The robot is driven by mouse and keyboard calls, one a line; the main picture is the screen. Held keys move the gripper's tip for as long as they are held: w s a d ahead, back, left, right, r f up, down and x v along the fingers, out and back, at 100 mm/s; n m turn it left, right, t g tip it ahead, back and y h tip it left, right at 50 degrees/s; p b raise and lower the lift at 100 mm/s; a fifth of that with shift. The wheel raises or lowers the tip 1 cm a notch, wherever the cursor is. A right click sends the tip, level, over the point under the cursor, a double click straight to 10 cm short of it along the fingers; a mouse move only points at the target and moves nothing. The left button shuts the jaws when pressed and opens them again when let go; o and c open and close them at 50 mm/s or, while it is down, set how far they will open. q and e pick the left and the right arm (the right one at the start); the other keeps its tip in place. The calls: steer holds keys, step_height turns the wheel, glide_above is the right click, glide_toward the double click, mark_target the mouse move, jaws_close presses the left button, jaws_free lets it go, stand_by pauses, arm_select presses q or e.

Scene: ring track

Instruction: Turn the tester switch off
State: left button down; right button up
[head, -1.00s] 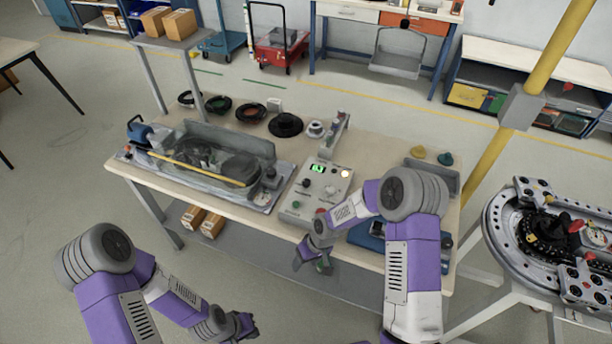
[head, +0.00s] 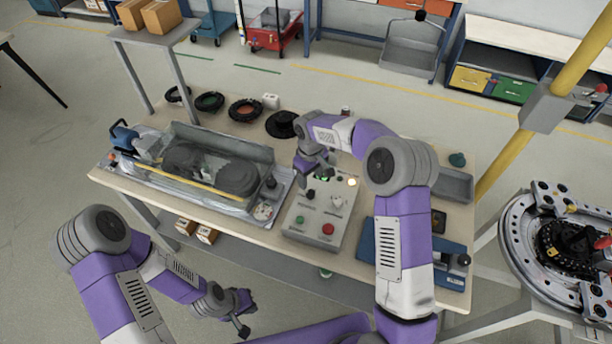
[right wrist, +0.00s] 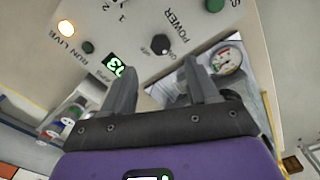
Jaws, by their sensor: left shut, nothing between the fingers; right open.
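The tester (head: 313,232) is a grey box with a sloped panel on the bench. My right gripper (head: 318,168) is open above the panel's upper left part. In the wrist view its fingers (right wrist: 158,84) point at the panel, with the switch just beyond and between them; I see no contact. My left gripper (head: 244,316) is shut and empty, low before the bench.
A clear-covered machine (head: 215,150) stands left of the tester. Black rings and a disc (head: 282,124) lie behind. A blue device (head: 462,262) and a grey tray (head: 455,186) are on the right. A yellow post (head: 545,105) stands beside the bench.

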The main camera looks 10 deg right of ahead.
mark_target(310, 193)
step_height(310, 193, down, 7)
steer(key=shift+s+f, duration=0.15)
steer(key=shift+f, duration=0.05)
stand_by(0.3)
steer(key=c, duration=1)
steer(key=shift+c, duration=0.2)
